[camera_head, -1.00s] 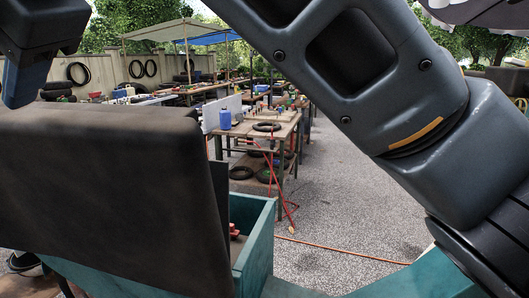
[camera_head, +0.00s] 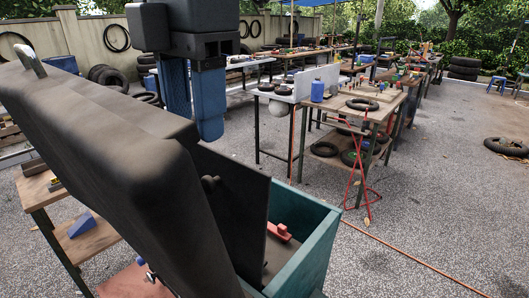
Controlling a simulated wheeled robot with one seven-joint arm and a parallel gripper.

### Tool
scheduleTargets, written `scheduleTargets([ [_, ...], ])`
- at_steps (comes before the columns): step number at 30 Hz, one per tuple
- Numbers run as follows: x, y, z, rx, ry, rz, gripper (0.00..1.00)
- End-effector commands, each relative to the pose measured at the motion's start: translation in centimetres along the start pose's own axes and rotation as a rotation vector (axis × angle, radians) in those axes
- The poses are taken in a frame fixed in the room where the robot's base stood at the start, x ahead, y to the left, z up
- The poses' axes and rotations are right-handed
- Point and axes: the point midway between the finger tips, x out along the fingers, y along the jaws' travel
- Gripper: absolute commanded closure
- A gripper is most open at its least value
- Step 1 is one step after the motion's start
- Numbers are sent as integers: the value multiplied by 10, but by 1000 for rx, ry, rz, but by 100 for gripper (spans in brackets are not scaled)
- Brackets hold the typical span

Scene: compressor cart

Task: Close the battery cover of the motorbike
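The battery cover looks like a long dark brown seat-like lid (camera_head: 110,150), raised and steeply tilted over a teal box (camera_head: 305,258). A dark panel (camera_head: 232,205) stands upright beneath the lid's raised side. The open box shows a red part (camera_head: 279,231) inside; the rest of its inside is hidden by the lid and panel. My gripper (camera_head: 200,130) points down with blue fingers, just behind the lid's upper right edge in the picture.
A wooden workbench (camera_head: 350,107) with a tyre and a blue canister (camera_head: 317,91) stands behind the box. A small wooden table (camera_head: 85,240) is at lower left. A tyre (camera_head: 507,147) lies at far right. Gravel on the right is mostly open, crossed by an orange hose.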

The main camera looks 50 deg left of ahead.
Motion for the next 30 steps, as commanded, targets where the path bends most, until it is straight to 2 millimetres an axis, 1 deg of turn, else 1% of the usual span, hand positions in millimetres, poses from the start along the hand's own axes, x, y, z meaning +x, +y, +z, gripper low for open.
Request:
scheduleTargets([
  [1,1,-2,-2,-5,4,-37,52],
  [5,11,-5,-4,-10,11,-67,52],
  [13,52,-8,-4,-8,12,-65,52],
  [18,71,-9,-4,-8,11,-62,52],
  [22,78,-9,-4,-8,10,-62,52],
  [30,80,-9,-4,-8,11,-60,52],
])
